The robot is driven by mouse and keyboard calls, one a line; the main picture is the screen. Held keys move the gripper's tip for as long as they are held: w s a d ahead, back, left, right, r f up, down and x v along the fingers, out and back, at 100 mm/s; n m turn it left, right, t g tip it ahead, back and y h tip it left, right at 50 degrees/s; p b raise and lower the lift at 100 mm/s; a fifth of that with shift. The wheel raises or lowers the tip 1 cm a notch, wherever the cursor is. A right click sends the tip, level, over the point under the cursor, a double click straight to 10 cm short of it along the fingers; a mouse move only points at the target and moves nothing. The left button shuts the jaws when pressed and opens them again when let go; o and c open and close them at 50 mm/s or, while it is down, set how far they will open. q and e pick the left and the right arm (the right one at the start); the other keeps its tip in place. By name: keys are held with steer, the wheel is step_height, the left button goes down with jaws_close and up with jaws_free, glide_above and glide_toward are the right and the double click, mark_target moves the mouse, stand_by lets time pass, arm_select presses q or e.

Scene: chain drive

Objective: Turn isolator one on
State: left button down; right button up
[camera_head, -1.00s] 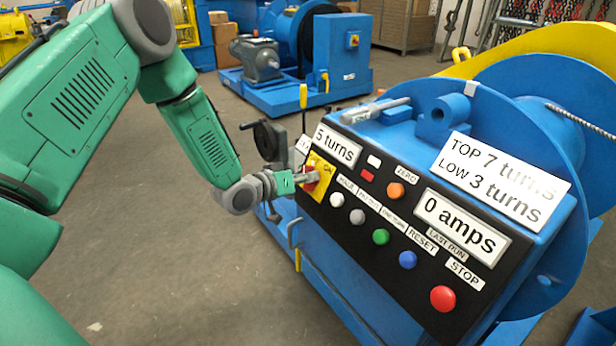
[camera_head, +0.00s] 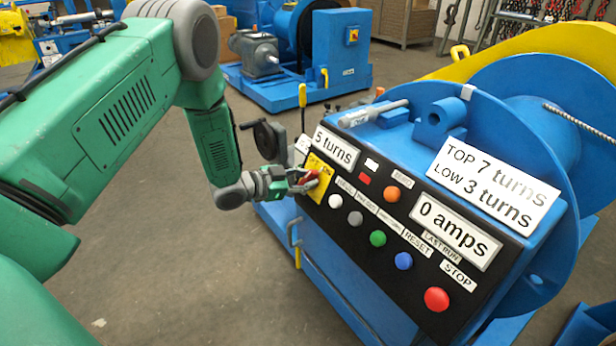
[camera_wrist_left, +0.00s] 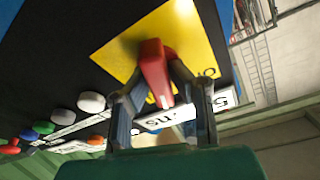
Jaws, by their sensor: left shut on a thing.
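The isolator is a red handle on a yellow plate (camera_head: 319,193) at the left end of the black control panel (camera_head: 372,237). My left gripper (camera_head: 303,183) is at the handle, partly covering it in the head view. In the left wrist view the red handle (camera_wrist_left: 155,70) stands between the fingers of my left gripper (camera_wrist_left: 163,92), which are shut on it. The yellow plate (camera_wrist_left: 195,35) lies behind the handle there. Its lettering is mostly hidden, so I cannot read which position the handle points to. My right gripper is not in view.
The panel carries several buttons, with a red stop button (camera_head: 436,299) at the lower right. Displays read "5 turns" (camera_head: 335,146) and "0 amps" (camera_head: 454,230). A black handwheel (camera_head: 268,138) stands just behind my left gripper. The floor at the left front is clear.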

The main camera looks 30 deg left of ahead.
arm_select(q)
steer(key=m, duration=0.2)
steer(key=m+g+p, duration=0.1)
steer(key=m, duration=0.2)
steer(key=shift+s+f+h, duration=0.15)
steer(key=shift+f+h, duration=0.05)
steer(key=shift+h, duration=0.1)
steer(key=shift+m, duration=0.4)
steer(key=c, duration=1.5)
jaws_free()
steer(key=shift+a, duration=0.1)
steer(key=shift+s+a+r, duration=0.15)
steer(key=shift+s+a, duration=0.05)
steer(key=shift+s, duration=0.05)
steer(key=v, duration=1.1)
steer(key=shift+a, duration=0.2)
